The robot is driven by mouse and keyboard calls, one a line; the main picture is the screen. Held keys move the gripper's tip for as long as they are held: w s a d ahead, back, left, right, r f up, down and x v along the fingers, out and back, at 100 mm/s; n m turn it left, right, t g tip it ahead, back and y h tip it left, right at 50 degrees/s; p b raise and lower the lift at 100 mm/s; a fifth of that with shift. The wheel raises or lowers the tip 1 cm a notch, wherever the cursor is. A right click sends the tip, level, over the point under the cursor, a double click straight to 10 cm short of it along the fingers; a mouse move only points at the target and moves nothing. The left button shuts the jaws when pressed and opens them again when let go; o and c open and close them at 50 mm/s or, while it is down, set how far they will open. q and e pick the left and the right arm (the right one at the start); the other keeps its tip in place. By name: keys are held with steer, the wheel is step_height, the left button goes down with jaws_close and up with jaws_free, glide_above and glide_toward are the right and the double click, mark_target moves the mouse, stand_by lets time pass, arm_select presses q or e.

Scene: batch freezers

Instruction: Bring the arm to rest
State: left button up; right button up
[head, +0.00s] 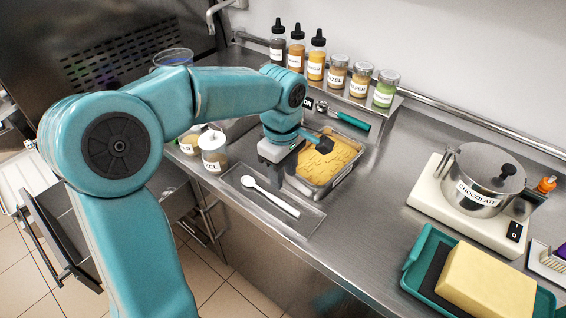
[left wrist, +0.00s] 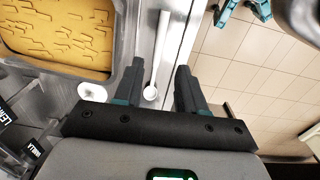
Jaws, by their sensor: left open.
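My left arm comes in from the left in the head view and bends down over the counter. My left gripper (head: 282,180) points down beside the pan of yellow mix (head: 318,190), above the counter's front part. In the left wrist view the fingers of this gripper (left wrist: 159,88) are spread, with nothing held between them. A white spoon (head: 270,196) lies on a shallow steel tray (head: 304,222) just in front. The spoon (left wrist: 163,50) shows between the fingers in the left wrist view, lying below them. My right gripper is in neither view.
Labelled jars (head: 213,156) stand left of the gripper, near my forearm. Several bottles and jars (head: 316,62) line the back shelf. A pot (head: 484,185) on a white hot plate and a yellow block (head: 487,283) on a teal tray are right. The middle counter (head: 375,215) is clear.

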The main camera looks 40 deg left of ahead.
arm_select(q)
step_height(320, 180, up, 3)
steer(key=shift+f, duration=0.2)
stand_by(0.5)
